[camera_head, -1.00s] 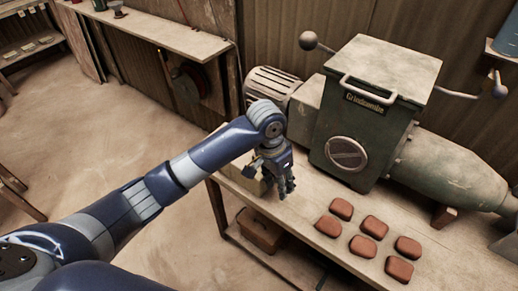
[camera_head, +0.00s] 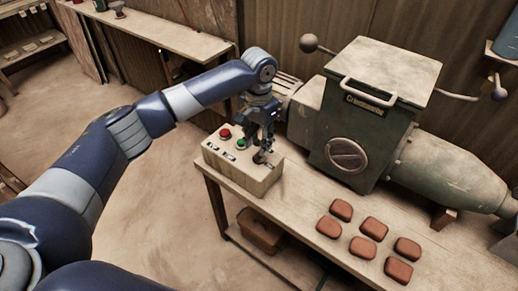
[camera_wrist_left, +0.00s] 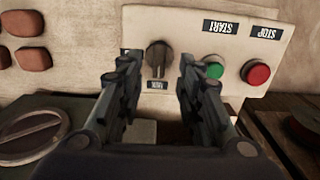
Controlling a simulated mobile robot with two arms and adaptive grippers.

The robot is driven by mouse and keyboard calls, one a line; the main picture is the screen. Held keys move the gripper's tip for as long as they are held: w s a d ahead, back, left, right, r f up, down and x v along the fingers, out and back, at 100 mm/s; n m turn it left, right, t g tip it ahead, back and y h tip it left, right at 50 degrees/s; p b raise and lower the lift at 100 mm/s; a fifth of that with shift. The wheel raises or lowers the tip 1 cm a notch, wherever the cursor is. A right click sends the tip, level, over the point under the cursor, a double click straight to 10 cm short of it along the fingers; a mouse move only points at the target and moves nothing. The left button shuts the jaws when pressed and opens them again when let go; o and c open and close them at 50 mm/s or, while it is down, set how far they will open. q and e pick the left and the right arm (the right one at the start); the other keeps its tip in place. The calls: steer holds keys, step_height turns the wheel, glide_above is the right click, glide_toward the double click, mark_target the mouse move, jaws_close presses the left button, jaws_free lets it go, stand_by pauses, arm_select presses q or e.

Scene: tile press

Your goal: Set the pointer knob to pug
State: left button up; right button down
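The pointer knob (camera_wrist_left: 157,54) is dark grey and sits on a cream control box (camera_head: 262,184). In the left wrist view its grip bar runs roughly up and down the picture, and a small label (camera_wrist_left: 158,85) lies below it, too small to read surely. Another dark label left of the knob is mostly hidden by a finger. My left gripper (camera_wrist_left: 155,78) is open, with one finger on each side of the knob and visible gaps; contact does not show. In the head view the left gripper (camera_head: 263,148) points down over the box's right end. My right gripper is out of view.
Beside the knob are a green START button (camera_wrist_left: 214,70) and a red STOP button (camera_wrist_left: 256,72). The green machine (camera_head: 365,130) stands close to the right of the box. Several reddish-brown blocks (camera_head: 373,229) lie on the bench (camera_head: 290,215), whose front strip is otherwise clear.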

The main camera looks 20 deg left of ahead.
mark_target(259, 157)
arm_select(q)
steer(key=shift+f, duration=2.25)
steer(key=shift+c, duration=0.5)
jaws_close()
